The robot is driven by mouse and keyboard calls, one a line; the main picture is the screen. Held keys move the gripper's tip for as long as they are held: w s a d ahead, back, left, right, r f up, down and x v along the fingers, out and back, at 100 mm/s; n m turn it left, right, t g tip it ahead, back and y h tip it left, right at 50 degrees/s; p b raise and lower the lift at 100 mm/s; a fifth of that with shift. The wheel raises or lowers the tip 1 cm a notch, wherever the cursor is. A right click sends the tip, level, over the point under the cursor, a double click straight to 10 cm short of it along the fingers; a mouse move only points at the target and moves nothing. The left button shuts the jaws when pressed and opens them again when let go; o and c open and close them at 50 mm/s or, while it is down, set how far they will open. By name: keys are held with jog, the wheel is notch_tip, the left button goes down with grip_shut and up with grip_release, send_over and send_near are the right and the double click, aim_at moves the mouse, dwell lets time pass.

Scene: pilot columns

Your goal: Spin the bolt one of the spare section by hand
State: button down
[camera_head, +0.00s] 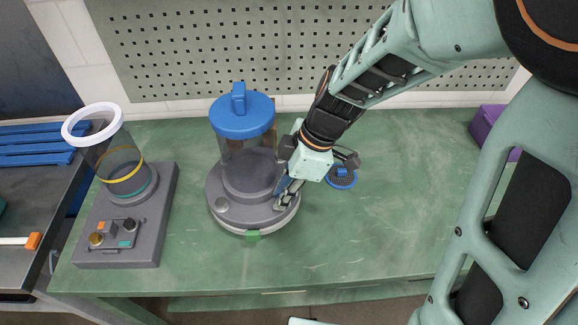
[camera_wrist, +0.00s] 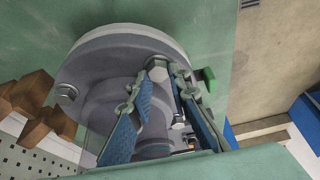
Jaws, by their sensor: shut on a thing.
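A clear column section with a blue cap (camera_head: 243,117) stands upright on a round grey flanged base (camera_head: 232,212) at the middle of the bench. One bolt (camera_head: 222,204) shows at the front left of the flange; a bolt (camera_wrist: 67,92) also shows at the flange's left edge in the wrist view. My gripper (camera_head: 284,198) reaches down at the flange's right side. In the wrist view my gripper (camera_wrist: 165,76) has its blue-padded fingers closed around a silver bolt (camera_wrist: 178,108) at the flange. The fingers partly hide this bolt, and its seating is not clear.
At left, a second clear column with a white ring (camera_head: 92,122) stands on a grey unit (camera_head: 120,240) with knobs. A small blue-and-dark round part (camera_head: 341,178) lies right of my gripper. A purple box (camera_head: 490,128) stands at the far right. The bench front (camera_head: 350,240) is clear.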

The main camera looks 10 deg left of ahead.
jog(key=shift+f+m+t+b, duration=0.1)
jog(key=shift+m+t+b, duration=0.25)
jog(key=shift+m, duration=0.65)
jog(key=shift+m+t, duration=0.45)
jog(key=shift+m, duration=1.05)
jog(key=m+t+p, duration=0.1)
jog(key=m, duration=0.2)
jog(key=shift+s+r+p, duration=0.1)
jog(key=shift+r+p, duration=0.1)
jog(key=shift+p, duration=0.15)
jog(key=shift+f+m+h+p, duration=0.1)
jog(key=shift+m+h+p, duration=0.2)
jog(key=shift+m+p, duration=0.4)
jog(key=shift+t, duration=0.3)
